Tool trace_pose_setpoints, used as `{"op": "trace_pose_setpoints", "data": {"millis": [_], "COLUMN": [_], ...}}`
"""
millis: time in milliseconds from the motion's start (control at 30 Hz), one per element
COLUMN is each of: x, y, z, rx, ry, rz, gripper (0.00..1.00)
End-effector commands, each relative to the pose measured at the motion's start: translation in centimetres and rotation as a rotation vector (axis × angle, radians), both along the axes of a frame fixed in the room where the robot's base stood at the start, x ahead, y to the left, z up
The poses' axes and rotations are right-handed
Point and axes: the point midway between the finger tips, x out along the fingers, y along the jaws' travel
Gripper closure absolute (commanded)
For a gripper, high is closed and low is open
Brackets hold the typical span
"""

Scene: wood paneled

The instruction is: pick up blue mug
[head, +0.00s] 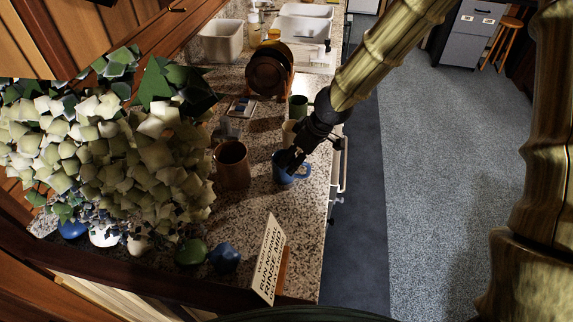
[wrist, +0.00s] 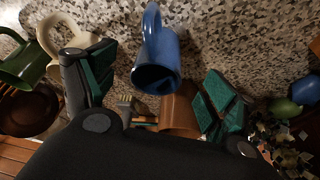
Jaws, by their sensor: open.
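The blue mug (head: 286,172) stands on the speckled counter near its front edge in the head view, with its handle toward the right. In the wrist view the blue mug (wrist: 157,62) is between and just beyond my fingers, its opening facing the camera and its handle at the top. My gripper (head: 294,160) is over the mug in the head view and hides part of its rim. In the wrist view my gripper (wrist: 150,95) has its green-padded fingers spread wide, with nothing held. I cannot tell whether a finger touches the mug.
A brown pot (head: 232,165) stands left of the mug. A green mug (head: 298,104) and a cream mug (wrist: 70,42) are close by. A sign (head: 268,258), a leafy plant (head: 110,150) and a plate rack (head: 270,70) also occupy the counter. The floor (head: 440,150) at right is clear.

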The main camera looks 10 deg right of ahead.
Motion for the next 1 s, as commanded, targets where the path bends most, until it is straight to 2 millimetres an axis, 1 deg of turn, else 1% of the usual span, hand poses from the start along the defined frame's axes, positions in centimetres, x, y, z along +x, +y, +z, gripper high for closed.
{"op": "trace_pose_setpoints", "data": {"millis": [133,300,567,900,1000], "x": [1.7,2.7,2.8,3.8,3.9], "y": [0.6,0.9,1.3,2.0,2.1], "z": [-2.1,-3.3,-4.5,-7.5,-8.0], "rx": [-0.001,0.001,-0.001,-0.002,-0.001], "ry": [0.010,0.019,0.018,0.022,0.021], "rz": [0.003,0.003,0.005,0.003,0.003], "gripper": [0.15,0.15,0.15,0.15,0.15]}}
